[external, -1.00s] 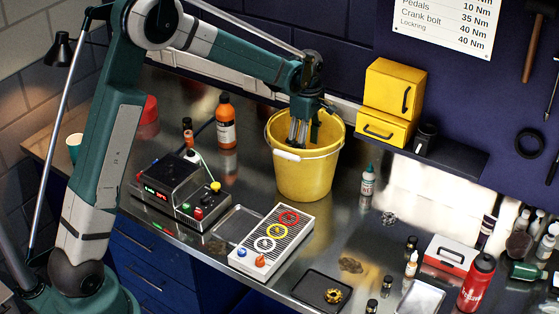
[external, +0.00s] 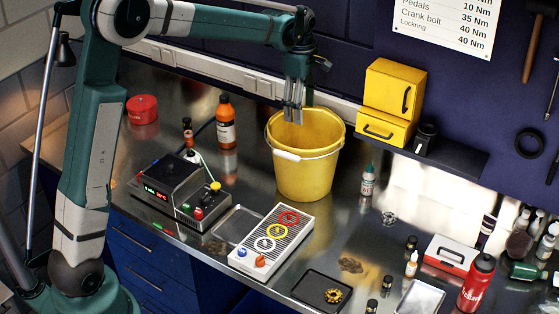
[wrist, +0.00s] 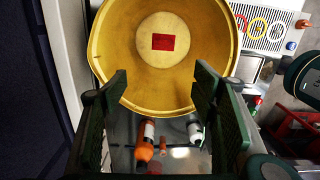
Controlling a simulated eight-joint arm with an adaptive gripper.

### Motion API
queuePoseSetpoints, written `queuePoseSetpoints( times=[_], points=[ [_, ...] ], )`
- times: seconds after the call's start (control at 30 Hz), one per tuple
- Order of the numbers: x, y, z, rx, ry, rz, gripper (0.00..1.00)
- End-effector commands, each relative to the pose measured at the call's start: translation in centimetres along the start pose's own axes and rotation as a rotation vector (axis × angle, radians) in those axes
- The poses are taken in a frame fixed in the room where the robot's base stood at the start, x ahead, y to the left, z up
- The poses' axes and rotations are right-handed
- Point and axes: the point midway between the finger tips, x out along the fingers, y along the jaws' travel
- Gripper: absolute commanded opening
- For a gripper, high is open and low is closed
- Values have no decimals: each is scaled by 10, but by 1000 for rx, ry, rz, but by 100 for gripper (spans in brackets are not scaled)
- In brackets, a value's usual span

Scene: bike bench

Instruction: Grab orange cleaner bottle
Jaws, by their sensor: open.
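In the wrist view the orange bottle (wrist: 145,145) shows between my fingers, toward the bottom. My gripper (external: 292,115) hangs over the bucket's left rim, to the right of the bottle and above it. It is open and empty; in the wrist view both fingers (wrist: 160,85) are wide apart. A red patch lies on the bucket's floor in the wrist view.
A control box (external: 172,190) is in front. A red round tin (external: 143,109) lies left. The wall ledge (external: 240,78) runs behind. Bench between bottle and bucket is bare.

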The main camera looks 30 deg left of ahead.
Motion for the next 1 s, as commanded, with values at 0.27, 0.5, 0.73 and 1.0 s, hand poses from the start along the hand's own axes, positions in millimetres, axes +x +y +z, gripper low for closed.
queuePoseSetpoints(
  times=[0.27, 0.5, 0.73, 1.0],
  points=[
    [2, 9, -42, -108, -54, 24, 59],
    [4, 20, -103, -264, -133, 60, 59],
    [4, 27, -168, -432, -217, 104, 59],
    [0, 29, -248, -630, -314, 159, 59]
  ],
)
